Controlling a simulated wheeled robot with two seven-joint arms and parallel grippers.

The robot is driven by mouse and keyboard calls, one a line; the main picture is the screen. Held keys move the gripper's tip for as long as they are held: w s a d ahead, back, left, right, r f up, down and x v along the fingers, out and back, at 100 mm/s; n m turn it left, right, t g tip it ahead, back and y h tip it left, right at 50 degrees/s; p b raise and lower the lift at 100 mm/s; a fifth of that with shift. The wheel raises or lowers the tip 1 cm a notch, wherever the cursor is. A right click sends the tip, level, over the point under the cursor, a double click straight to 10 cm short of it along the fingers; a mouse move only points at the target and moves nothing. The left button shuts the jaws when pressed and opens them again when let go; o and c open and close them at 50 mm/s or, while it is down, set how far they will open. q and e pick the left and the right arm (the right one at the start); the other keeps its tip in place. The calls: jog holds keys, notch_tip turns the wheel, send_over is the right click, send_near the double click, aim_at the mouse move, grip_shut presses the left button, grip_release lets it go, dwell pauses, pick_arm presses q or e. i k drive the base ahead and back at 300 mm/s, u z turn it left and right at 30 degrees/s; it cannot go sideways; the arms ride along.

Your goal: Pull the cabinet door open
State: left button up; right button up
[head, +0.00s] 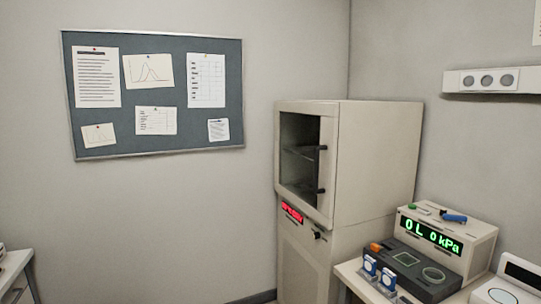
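A tall cream cabinet (374,152) stands in the corner of the room. Its door (285,194) has a cream frame around a dark glass window, through which shelves show. A dark vertical bar handle (321,171) with two mounts is on the right side of the door. The door looks shut against the cabinet. Below it are a red lit display (292,213) and a black knob (319,235). Neither of my grippers is in view, and nothing touches the handle.
A bench at the lower right carries a box with a green "0L 0kPa" display (432,236), a dark device (407,271) and a white device (505,291). A table (15,270) edge shows at the lower left. The floor before the cabinet is mostly out of view.

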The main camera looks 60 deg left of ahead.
aim_at(326, 153)
jog(key=u, duration=0.25)
jog(key=k, duration=0.35)
jog(key=u, duration=0.9)
jog(key=i, duration=0.8)
jog(key=u, duration=0.65)
